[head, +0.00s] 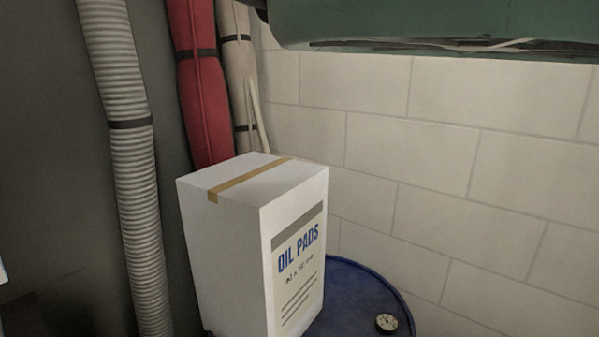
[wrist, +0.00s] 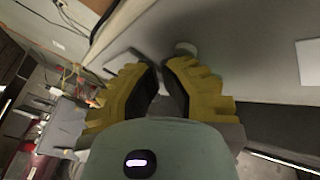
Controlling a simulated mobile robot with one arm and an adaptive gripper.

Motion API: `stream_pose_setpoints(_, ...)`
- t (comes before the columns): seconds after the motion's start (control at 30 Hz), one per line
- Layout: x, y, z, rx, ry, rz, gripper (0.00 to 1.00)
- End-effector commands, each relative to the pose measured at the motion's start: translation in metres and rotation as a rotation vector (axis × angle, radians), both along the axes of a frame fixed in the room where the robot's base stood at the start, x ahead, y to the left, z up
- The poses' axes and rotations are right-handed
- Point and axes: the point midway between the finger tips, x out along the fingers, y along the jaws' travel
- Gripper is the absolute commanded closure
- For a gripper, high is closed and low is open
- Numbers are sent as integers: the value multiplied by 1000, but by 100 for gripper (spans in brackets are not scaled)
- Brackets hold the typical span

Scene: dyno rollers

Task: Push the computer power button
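No computer or power button can be made out in either view. My gripper (wrist: 160,68) shows in the wrist view with two ribbed yellow fingers and dark inner pads. A narrow gap shows between the fingers, with nothing held in it. Beyond the fingertips is a grey surface (wrist: 240,55). A small pale round object (wrist: 185,48) shows just past the right finger, partly hidden by it. My gripper is not in the head view.
A grey ribbed hose (head: 135,165) hangs at left. A pale block wall (head: 420,150) is behind. A white sheet (wrist: 308,62) shows in the wrist view.

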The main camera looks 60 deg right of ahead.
Motion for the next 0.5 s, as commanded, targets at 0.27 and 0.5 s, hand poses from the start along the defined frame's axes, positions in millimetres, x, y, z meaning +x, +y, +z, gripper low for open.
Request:
stream_pose_setpoints(0.27, -10, 2, 1, 3, 1, 4, 100)
stream_pose_setpoints(0.5, -11, 2, 1, 2, 0, 3, 100)
